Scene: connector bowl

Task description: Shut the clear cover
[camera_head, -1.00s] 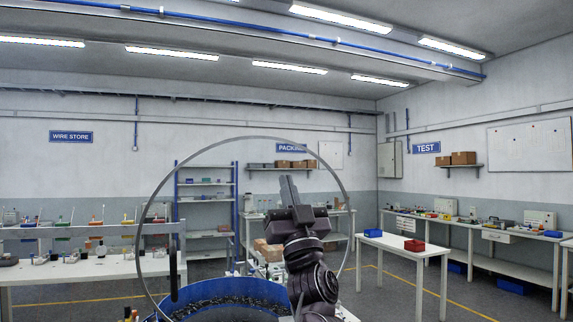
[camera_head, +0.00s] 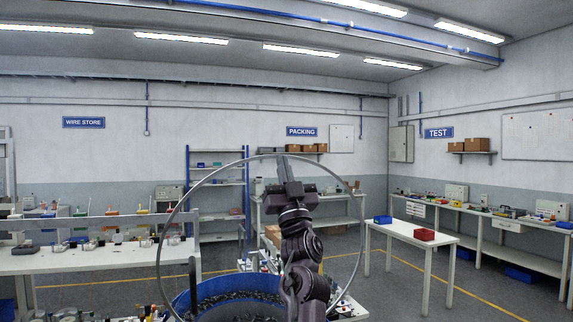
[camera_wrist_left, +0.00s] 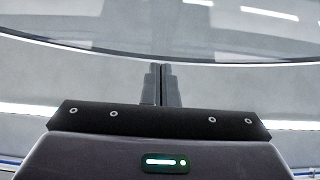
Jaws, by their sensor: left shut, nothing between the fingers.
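The clear cover (camera_head: 240,160) is a large see-through disc with a thin grey rim. In the head view it stands raised, tilted up above the blue bowl (camera_head: 205,291). The bowl holds many small dark parts. My left gripper (camera_head: 284,163) points upward, with its fingertips close to the top of the cover's rim. Its fingers are shut with nothing between them. In the left wrist view the shut fingers (camera_wrist_left: 162,82) lie just below the curved cover rim (camera_wrist_left: 80,49); I cannot tell whether they touch it. My right gripper is not in view.
A long white bench (camera_head: 90,262) with several small items stands at the left. A white table (camera_head: 412,232) with a blue and a red bin stands at the right. A blue-framed shelf (camera_head: 218,180) stands behind. The floor around the white table is clear.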

